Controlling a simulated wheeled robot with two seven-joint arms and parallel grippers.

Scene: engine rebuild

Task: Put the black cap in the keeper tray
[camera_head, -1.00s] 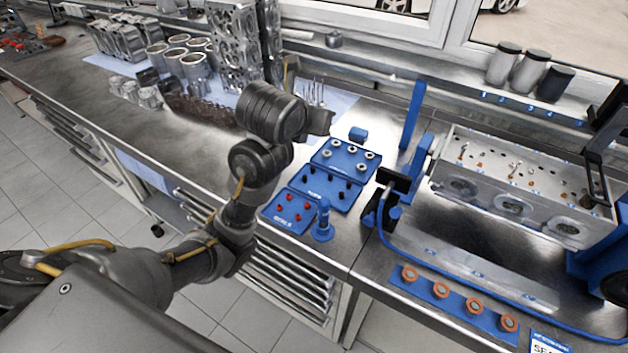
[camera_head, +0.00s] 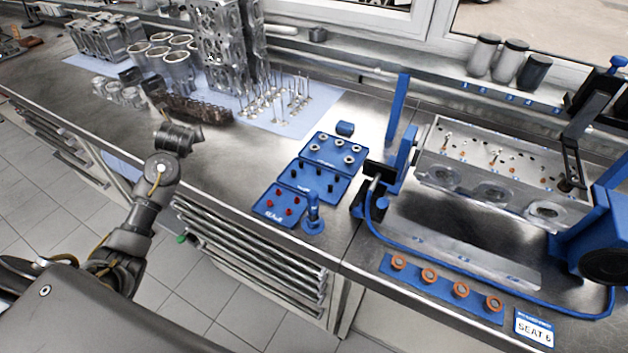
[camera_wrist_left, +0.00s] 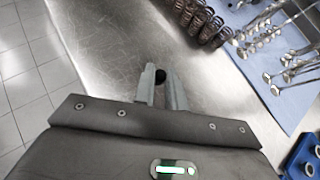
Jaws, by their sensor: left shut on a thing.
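My left gripper (camera_wrist_left: 160,92) is shut on the black cap (camera_wrist_left: 160,75), a small dark round piece whose top shows between the fingertips in the left wrist view. In the head view the left hand (camera_head: 180,138) is over the left part of the steel bench, and the cap cannot be made out there. Three blue trays lie together mid-bench: a back one with silver rings (camera_head: 318,157), a middle one with black pieces (camera_head: 310,190), and a front one with red pieces (camera_head: 272,213). Their labels are too small to tell which is the keeper tray. My right gripper is out of view.
Valves (camera_head: 285,103) stand on a blue mat behind the hand, beside dark springs (camera_head: 200,110). A blue upright tool (camera_head: 313,215) stands by the front tray. A cylinder head (camera_head: 490,175) sits in a blue stand at right. Bare bench lies between hand and trays.

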